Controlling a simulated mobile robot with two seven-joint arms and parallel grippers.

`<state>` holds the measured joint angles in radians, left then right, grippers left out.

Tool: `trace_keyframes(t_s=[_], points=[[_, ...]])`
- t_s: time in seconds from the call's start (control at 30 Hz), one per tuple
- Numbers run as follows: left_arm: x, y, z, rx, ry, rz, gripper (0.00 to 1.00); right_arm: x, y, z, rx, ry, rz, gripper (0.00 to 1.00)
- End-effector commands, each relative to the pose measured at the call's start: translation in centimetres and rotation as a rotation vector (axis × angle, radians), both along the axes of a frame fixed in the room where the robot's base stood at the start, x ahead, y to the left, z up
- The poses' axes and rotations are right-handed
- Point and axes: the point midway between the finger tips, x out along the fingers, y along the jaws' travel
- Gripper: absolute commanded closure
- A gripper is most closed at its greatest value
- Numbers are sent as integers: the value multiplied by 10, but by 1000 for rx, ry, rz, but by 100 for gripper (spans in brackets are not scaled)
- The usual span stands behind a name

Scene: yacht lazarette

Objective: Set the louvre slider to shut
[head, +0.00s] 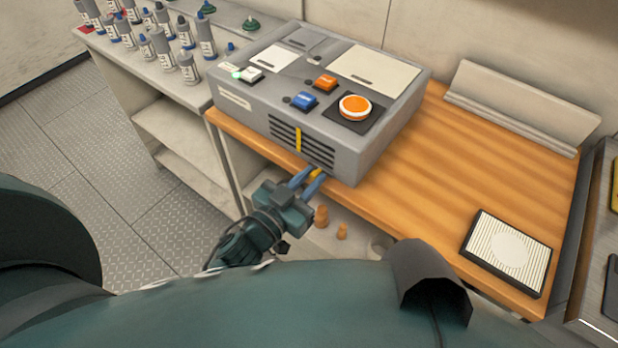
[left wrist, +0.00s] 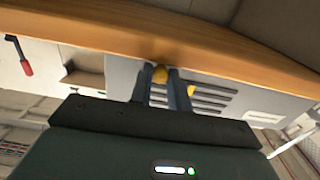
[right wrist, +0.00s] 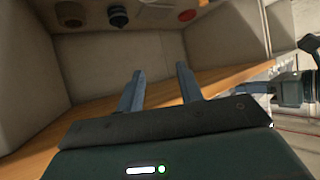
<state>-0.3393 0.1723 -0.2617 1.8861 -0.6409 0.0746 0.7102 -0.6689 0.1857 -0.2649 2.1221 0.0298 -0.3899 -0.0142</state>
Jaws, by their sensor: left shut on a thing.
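The grey box (head: 330,100) stands on the wooden bench top. Its front face has dark louvre slots (head: 318,152) with a yellow vertical marker (head: 298,139) across them. Below and to the right is a yellow slider knob (head: 315,174), which also shows in the left wrist view (left wrist: 160,74). My left gripper (head: 308,178) is shut on this knob at the box's lower front edge, its blue fingers on either side. My right gripper (right wrist: 160,70) is open and empty in the right wrist view; it does not show clearly in the head view.
Several bottles (head: 165,46) stand on the left shelf. A striped pad (head: 507,252) lies on the right of the wooden bench top (head: 440,165), whose middle is clear.

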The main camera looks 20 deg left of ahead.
Motion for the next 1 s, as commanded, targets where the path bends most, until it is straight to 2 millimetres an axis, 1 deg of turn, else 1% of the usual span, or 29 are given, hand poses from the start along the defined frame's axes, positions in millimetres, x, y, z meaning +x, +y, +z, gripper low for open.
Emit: trace_keyframes(t_s=[0.2, 0.27, 0.37, 0.5, 0.6, 0.7, 0.8, 1.0], points=[[0, 0, 0, 0, 0, -1, 100, 0, 1, 0, 4, 0, -1, 64], [1, 4, 0, 2, 0, -1, 100, 0, 2, 2, 4, 1, 0, 64], [7, 21, 0, 7, 2, 0, 100, -1, 1, 5, 2, 6, -1, 64], [19, 54, 1, 8, 0, 1, 100, -3, -2, 3, -5, 24, -8, 64], [26, 73, 0, 7, 1, 1, 100, -3, -4, 2, -7, 30, -17, 64], [30, 84, 0, 4, 2, 1, 100, -3, -5, 1, -7, 34, -23, 64], [31, 88, -1, 0, 1, 2, 100, -3, -5, -1, -8, 38, -24, 64], [31, 87, -1, -1, 1, 2, 100, -4, -6, -2, -10, 41, -24, 64]])
